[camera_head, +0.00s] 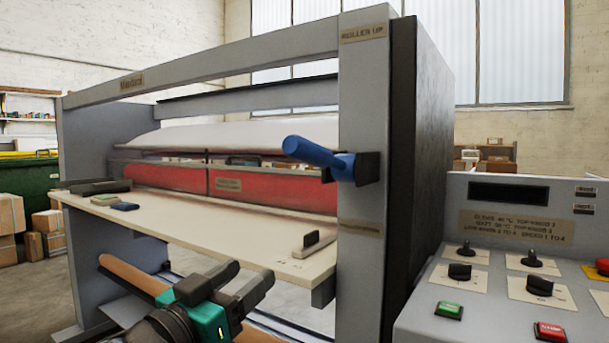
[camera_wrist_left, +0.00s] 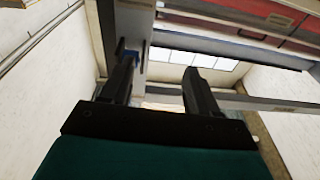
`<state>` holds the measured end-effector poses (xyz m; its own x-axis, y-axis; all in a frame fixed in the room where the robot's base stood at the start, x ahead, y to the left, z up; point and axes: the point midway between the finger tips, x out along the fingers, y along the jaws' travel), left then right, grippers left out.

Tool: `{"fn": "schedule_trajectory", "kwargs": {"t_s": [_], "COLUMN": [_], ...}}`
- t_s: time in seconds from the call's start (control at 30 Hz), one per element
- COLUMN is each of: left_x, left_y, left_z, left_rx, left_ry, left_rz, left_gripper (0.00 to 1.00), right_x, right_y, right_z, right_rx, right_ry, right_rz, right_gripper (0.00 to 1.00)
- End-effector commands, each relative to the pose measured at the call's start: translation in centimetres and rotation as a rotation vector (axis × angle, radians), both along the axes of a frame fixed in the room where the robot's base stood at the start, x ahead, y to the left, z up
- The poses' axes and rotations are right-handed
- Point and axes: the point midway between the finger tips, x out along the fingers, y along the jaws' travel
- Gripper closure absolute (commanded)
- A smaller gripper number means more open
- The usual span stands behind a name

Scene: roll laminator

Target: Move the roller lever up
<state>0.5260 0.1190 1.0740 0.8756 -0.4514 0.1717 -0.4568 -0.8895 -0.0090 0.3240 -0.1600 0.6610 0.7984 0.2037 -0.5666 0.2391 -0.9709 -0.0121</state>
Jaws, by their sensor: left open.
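The roller lever (camera_head: 318,155) is a blue handle on a dark bracket on the front face of the laminator's right post (camera_head: 362,285). It sticks out to the left and slightly up, between a "ROLLER UP" label (camera_head: 363,33) near the top of the post and a second label (camera_head: 360,229) below it. My left gripper (camera_head: 245,283) is below the laminator's table, down and left of the lever, and apart from it. In the left wrist view its two dark fingers (camera_wrist_left: 158,85) are spread with nothing between them. A small blue patch shows beside the left finger. My right gripper is out of view.
The laminator's pale table (camera_head: 215,228) lies above and behind my left gripper, with small items on it. A control panel (camera_head: 510,260) with knobs and green and red buttons stands at the right. The space directly in front of the lever looks clear.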

Motion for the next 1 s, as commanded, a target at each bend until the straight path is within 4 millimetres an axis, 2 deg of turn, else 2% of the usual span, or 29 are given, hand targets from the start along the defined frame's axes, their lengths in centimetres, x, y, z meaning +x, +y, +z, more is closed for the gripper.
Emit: {"fn": "schedule_trajectory", "kwargs": {"t_s": [0.03, 0.2, 0.33, 0.5, 0.63, 1.0], "left_x": [-0.4, -2.8, -4.6, -5.7, -5.3, -0.3], "left_y": [-0.3, -1.2, -1.6, -1.8, -2.2, -5.8], "left_z": [2.0, 8.4, 11.4, 13.2, 13.8, 16.4], "left_rx": [0.004, 0.007, 0.012, 0.016, 0.015, 0.014], "left_ry": [-0.055, -0.172, -0.229, -0.259, -0.262, -0.263], "left_rz": [-0.017, -0.069, -0.092, -0.104, -0.106, -0.105], "left_gripper": [0.4, 0.4, 0.4, 0.4, 0.4, 0.4], "right_x": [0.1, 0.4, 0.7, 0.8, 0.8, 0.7], "right_y": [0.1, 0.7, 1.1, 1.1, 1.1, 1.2], "right_z": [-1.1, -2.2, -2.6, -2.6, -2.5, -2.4], "right_rx": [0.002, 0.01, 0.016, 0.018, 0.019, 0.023], "right_ry": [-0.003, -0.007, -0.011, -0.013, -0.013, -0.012], "right_rz": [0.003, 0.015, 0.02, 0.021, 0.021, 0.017], "right_gripper": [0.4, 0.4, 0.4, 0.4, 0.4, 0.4]}}
